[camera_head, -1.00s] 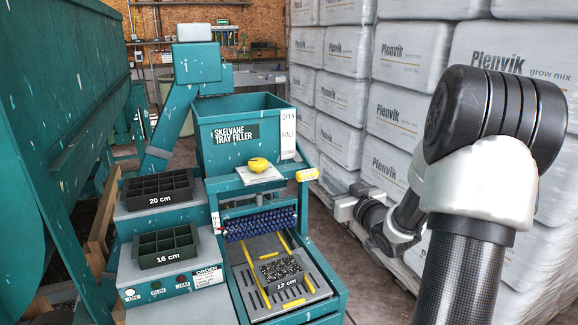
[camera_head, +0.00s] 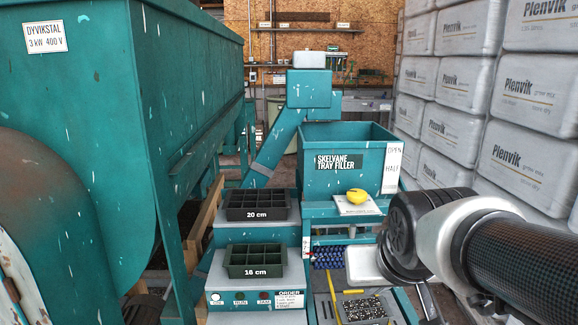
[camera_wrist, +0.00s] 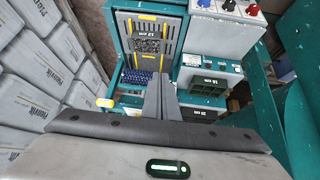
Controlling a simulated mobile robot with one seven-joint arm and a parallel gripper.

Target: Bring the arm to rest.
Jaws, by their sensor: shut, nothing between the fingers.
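My gripper (camera_wrist: 161,98) shows in the wrist view, its two dark fingers together and empty. It hangs over the tray filler, with no contact to be seen. In the head view my arm comes in from the right edge and bends in front of the tray filler (camera_head: 320,178); the fingers cannot be made out there. The tray marked 12 cm (camera_wrist: 147,45) lies on the filler's slotted bed and is dark with soil. It is partly in view low in the head view (camera_head: 365,308).
Trays marked 20 cm (camera_head: 257,204) and 16 cm (camera_head: 254,261) stand on steps left of the filler. A yellow knob (camera_head: 357,196) sits on the filler's front. The teal mixer (camera_head: 95,100) fills the left. Stacked Plenvik bags (camera_head: 520,160) wall the right.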

